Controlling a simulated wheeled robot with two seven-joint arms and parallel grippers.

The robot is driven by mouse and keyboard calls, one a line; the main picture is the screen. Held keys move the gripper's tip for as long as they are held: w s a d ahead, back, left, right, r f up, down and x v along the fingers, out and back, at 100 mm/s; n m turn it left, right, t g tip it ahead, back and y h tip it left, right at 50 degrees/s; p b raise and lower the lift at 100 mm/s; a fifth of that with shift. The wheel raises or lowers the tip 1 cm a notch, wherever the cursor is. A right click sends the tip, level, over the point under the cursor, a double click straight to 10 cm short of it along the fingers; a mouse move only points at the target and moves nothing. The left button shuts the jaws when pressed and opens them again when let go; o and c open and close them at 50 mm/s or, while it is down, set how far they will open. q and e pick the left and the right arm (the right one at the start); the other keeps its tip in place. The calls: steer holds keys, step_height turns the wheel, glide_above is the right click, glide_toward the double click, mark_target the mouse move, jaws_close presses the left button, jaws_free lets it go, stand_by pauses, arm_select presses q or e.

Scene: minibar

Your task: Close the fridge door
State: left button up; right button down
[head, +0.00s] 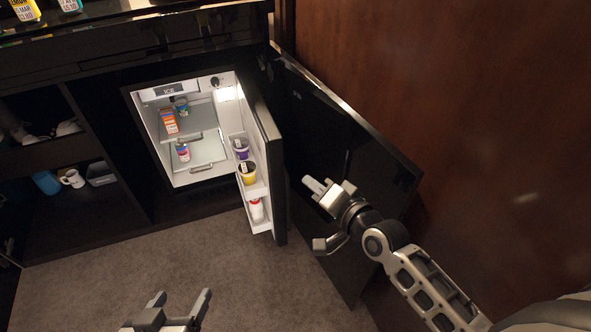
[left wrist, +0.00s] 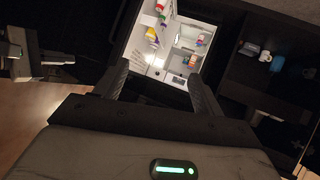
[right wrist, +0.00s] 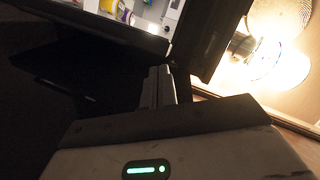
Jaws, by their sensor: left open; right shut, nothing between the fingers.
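The fridge door (head: 277,180) stands wide open, swung out toward the room, with cups and a bottle on its white inner shelves. The lit fridge interior (head: 195,140) shows a few items on its shelves; it also shows in the left wrist view (left wrist: 185,45). My right gripper (head: 315,187) is shut and empty, to the right of the door, on its dark outer side, apart from it. In the right wrist view the door's edge (right wrist: 110,28) shows beyond the fingers. My left gripper (head: 183,298) is open and empty, low over the carpet in front of the fridge.
A black cabinet door panel (head: 345,140) stands open to the right of the fridge door, by a brown wooden wall (head: 480,110). Open shelves with a white mug (head: 72,178) are at left. The carpet (head: 130,250) in front is clear.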

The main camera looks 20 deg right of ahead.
arm_select(q)
steer(key=d+f+b, duration=0.1)
steer(key=b, duration=0.2)
steer(key=d+f+h+b, duration=0.1)
steer(key=f+b, duration=0.1)
steer(key=b, duration=0.1)
steer(key=d+f+t+h+b, duration=0.1)
steer(key=f+b, duration=0.1)
steer(key=b, duration=0.1)
steer(key=shift+w+m+b, duration=0.2)
steer(key=shift+m+b, duration=0.15)
steer(key=shift+m, duration=0.05)
arm_select(e)
steer(key=w+f+m+t, duration=0.2)
steer(key=w+m, duration=0.4)
steer(key=w, duration=1.1)
steer(key=shift+d+t, duration=0.3)
steer(key=shift+d, duration=0.1)
arm_select(q)
steer(key=shift+r, duration=0.15)
arm_select(e)
steer(key=shift+r, duration=0.1)
